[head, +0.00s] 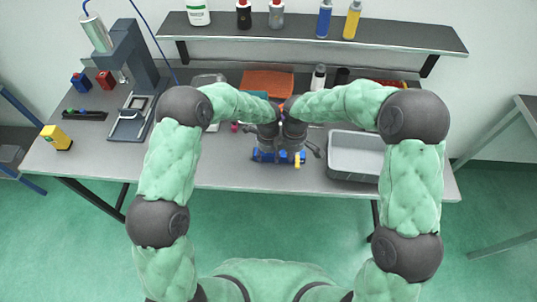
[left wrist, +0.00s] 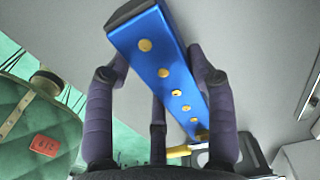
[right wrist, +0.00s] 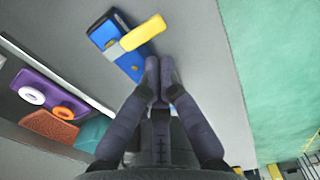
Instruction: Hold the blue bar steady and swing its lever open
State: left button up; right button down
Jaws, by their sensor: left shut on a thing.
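The blue bar (head: 262,157) lies at the front middle of the bench, mostly hidden in the head view by my grippers. My left gripper (left wrist: 160,75) has its fingers on both sides of the bar (left wrist: 165,60), which shows a row of gold dots in the left wrist view. The yellow lever (right wrist: 143,32) lies across the bar (right wrist: 104,33) in the right wrist view, one end sticking out past its side. My right gripper (right wrist: 159,66) has its fingertips together with nothing seen between them, close to the bar and lever. Whether it touches them is unclear.
A grey tray (head: 355,175) stands right of the bar. A press (head: 133,100) and a yellow box (head: 56,137) stand at the left. An orange bin (head: 267,82) is behind my grippers, below a shelf (head: 310,27) with bottles.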

jog(key=shift+f, duration=0.1)
jog(key=shift+f, duration=2.3)
